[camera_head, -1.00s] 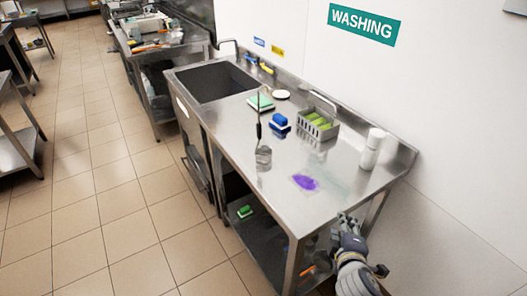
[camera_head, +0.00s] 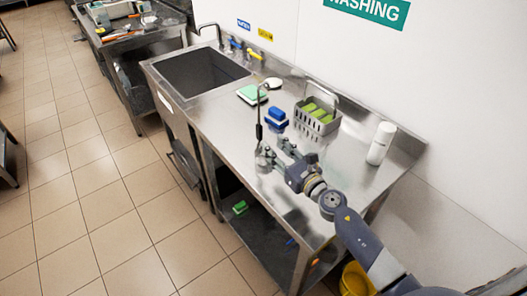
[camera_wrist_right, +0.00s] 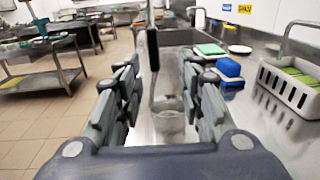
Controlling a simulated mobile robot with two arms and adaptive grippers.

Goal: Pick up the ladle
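The ladle (camera_head: 259,131) stands upright on the steel washing table (camera_head: 215,122), with a thin shaft and a black grip. In the right wrist view the ladle (camera_wrist_right: 153,50) shows ahead between the fingers, and its lower end is in or at a clear or shiny cup-like shape; I cannot tell which. My right gripper (camera_head: 272,157) is open and empty, close to the ladle's lower end on the near right side. Its two fingers (camera_wrist_right: 162,98) are spread left and right in the wrist view. My left gripper is out of view.
Behind the ladle are a blue sponge (camera_head: 276,117), a green-topped sponge (camera_head: 252,94) and a grey basket (camera_head: 316,122) with green items. A white bottle (camera_head: 380,143) stands at the right. The sink (camera_head: 200,75) is at the far left. A yellow bucket (camera_head: 357,279) is below.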

